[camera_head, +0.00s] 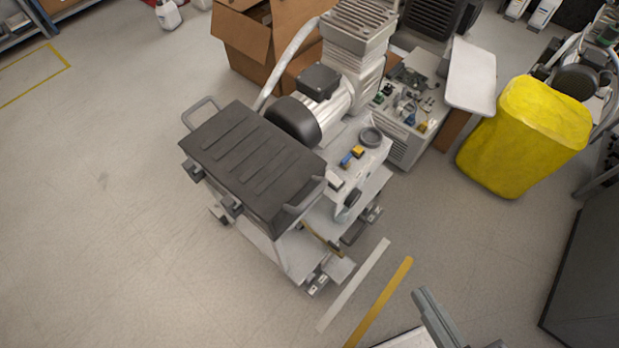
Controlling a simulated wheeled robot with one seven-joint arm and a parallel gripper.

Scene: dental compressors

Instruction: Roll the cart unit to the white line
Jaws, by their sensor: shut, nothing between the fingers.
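The cart unit (262,243) stands left of centre, with a ribbed black top (250,160), grey loop handles and small casters. The floor around its front and left is bare. A short white line (354,285) lies on the floor, to the right of and below the cart's near right corner. A gap of floor shows between the cart and the line. I cannot make out my gripper in this view, and nothing is seen holding the cart.
A yellow stripe (379,302) runs beside the white line. Compressor machinery (355,45) stands close behind the cart. A grey bar-like part (433,318) is cut off at the bottom. Left floor is clear.

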